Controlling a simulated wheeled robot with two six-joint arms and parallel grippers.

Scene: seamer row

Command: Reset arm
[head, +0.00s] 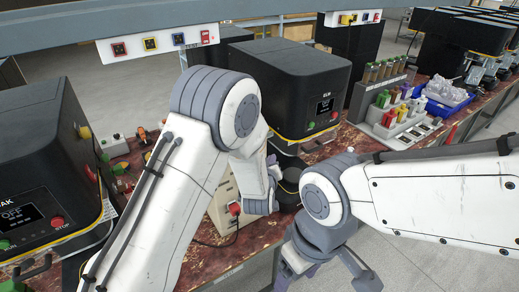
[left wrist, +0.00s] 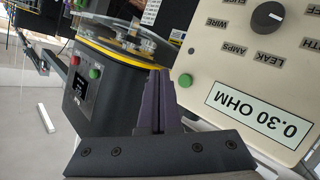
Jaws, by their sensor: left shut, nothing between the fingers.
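My left arm comes in from the left and bends down over the bench in the head view. Its gripper (head: 272,168) is largely hidden behind the wrist, beside a cream tester box (head: 222,208). In the left wrist view the two dark purple fingers (left wrist: 158,98) are together with nothing between them. The tester (left wrist: 240,75) there fills the right side, with a black knob and a display reading 0.30 OHM. My right arm comes in from the right, and its gripper (head: 360,275) hangs low near the bench's front edge, partly cut off.
Black seamer machines stand at left (head: 40,170) and back centre (head: 285,80); one also shows in the left wrist view (left wrist: 105,85). A rack (head: 400,118) of coloured parts and a blue bin (head: 440,108) stand right. Open floor (head: 440,265) lies at lower right.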

